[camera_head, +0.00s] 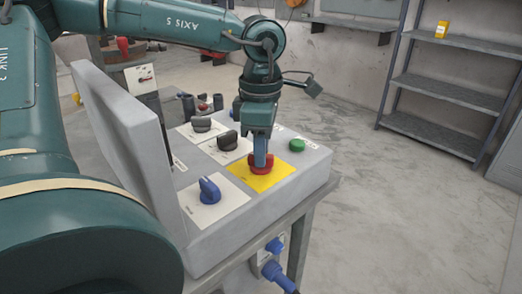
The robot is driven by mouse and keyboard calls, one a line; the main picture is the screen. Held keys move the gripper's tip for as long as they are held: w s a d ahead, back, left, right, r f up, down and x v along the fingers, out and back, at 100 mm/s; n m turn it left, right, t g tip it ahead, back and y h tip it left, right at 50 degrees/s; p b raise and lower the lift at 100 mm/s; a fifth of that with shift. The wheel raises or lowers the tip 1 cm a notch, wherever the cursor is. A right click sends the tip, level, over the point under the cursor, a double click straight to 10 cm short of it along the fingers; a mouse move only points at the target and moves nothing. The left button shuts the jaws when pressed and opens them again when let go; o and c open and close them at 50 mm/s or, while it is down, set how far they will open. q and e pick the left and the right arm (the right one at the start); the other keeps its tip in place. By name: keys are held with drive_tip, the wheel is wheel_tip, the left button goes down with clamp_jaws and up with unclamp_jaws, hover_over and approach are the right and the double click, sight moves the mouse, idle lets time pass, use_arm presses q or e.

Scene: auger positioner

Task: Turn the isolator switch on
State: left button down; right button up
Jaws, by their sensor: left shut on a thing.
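A red switch knob (261,169) sits on a yellow plate (265,183) on the sloped top of a grey control box (235,222); I take it to be the isolator switch. My left gripper (262,160) points straight down on the red knob and is shut on it. The fingers cover part of the knob, so its exact angle is hard to tell. My right gripper is not in view.
A blue knob (209,190), black knobs (228,141) and a green button (297,145) share the panel. A grey upright panel (120,130) stands left. Blue plugs (275,270) are below. Metal shelves (445,90) stand at the back right; the floor between is clear.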

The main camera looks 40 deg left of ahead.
use_arm(q)
drive_tip(key=m, duration=0.4)
drive_tip(key=shift+m, duration=1.7)
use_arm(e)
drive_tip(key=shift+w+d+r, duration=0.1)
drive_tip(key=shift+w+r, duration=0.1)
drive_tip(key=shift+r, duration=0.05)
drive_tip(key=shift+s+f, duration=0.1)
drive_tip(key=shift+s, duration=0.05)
use_arm(q)
drive_tip(key=c, duration=1.4)
unclamp_jaws()
wheel_tip(320, 180, up, 13)
drive_tip(key=p, duration=0.2)
drive_tip(key=shift+p, duration=0.3)
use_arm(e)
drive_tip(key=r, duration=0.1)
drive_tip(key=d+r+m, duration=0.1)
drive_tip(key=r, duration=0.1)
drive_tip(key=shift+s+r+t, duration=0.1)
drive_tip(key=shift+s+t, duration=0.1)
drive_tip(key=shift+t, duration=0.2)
